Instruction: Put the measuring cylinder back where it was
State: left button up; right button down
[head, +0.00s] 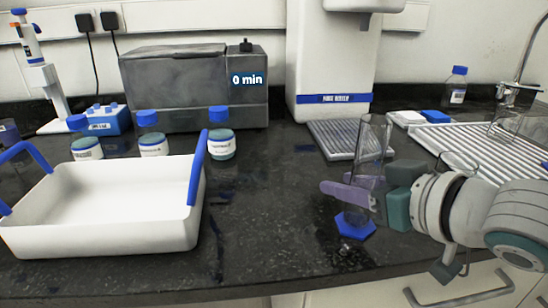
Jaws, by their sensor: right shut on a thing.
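The measuring cylinder (372,137) is a tall clear glass tube with a blue hexagonal foot (355,226). It stands nearly upright over the dark worktop, right of the picture's middle, in front of the grey ribbed drip tray (346,141). My right gripper (366,192) comes in from the right and is shut on the lower part of the tube. I cannot tell whether the foot touches the worktop. My left gripper is not in view.
A white tray with blue handles (103,231) stands at the left, with several blue-lidded jars behind it. A white draining rack (476,145) and a sink tap (514,92) are at the right. The worktop (270,205) between tray and cylinder is clear.

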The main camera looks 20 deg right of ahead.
jog(key=shift+c, duration=2.2)
grip_release()
jog(key=shift+r, duration=0.1)
jog(key=p+v, duration=0.3)
jog(key=v, duration=0.9)
jog(key=s+a+f+g+h, duration=0.1)
jog(key=s+a+f+g, duration=0.2)
jog(key=s, duration=0.3)
jog(key=s+a+f+g, duration=0.3)
jog(key=s+a+g, duration=0.1)
jog(key=s+g, duration=0.2)
jog(key=shift+s+f+g+h, duration=0.3)
jog(key=shift+s+h, duration=0.1)
